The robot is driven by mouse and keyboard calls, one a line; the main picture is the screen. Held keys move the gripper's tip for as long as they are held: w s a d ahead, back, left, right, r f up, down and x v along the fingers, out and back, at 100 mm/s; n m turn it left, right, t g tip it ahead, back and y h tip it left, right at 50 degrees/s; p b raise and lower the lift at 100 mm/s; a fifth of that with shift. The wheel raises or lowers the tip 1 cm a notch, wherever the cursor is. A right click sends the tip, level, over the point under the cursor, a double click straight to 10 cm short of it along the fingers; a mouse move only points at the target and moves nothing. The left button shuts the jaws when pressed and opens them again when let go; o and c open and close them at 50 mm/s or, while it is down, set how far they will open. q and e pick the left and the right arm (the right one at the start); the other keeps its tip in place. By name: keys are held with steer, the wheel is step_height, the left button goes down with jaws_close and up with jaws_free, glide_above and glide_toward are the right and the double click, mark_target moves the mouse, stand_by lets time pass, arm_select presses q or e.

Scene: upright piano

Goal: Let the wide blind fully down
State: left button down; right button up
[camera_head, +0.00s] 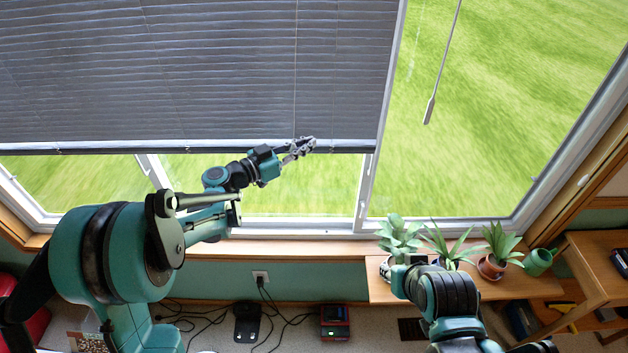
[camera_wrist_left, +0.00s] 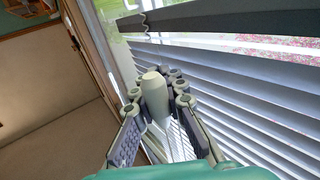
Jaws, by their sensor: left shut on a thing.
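The wide grey blind (camera_head: 190,75) hangs over the left and middle window, its bottom rail (camera_head: 90,150) above the sill with a strip of lawn showing below. My left gripper (camera_head: 303,146) is in front of the rail, toward its right end. In the left wrist view, the left gripper (camera_wrist_left: 158,100) is shut on a pale, tapered, knob-like pull (camera_wrist_left: 155,92); slats (camera_wrist_left: 240,90) and the dark rail (camera_wrist_left: 230,18) lie beyond it. My right gripper (camera_head: 396,268) is low by the plants; its fingers are not clear.
A cord with a grey pull (camera_head: 429,110) hangs before the bare right window. Potted plants (camera_head: 447,245) and a green watering can (camera_head: 539,262) stand on a wooden shelf (camera_head: 535,288) at lower right. Cables (camera_head: 262,315) lie on the floor. The window sill (camera_head: 300,247) looks clear.

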arm_select(q)
step_height(320, 180, up, 7)
steer(key=p, duration=0.4)
steer(key=shift+r, duration=0.1)
step_height(320, 180, up, 9)
steer(key=p, duration=0.6)
step_height(320, 180, up, 9)
steer(key=p, duration=0.6)
steer(key=shift+r, duration=0.1)
step_height(320, 180, up, 9)
steer(key=p, duration=0.6)
step_height(320, 180, up, 9)
steer(key=p, duration=0.6)
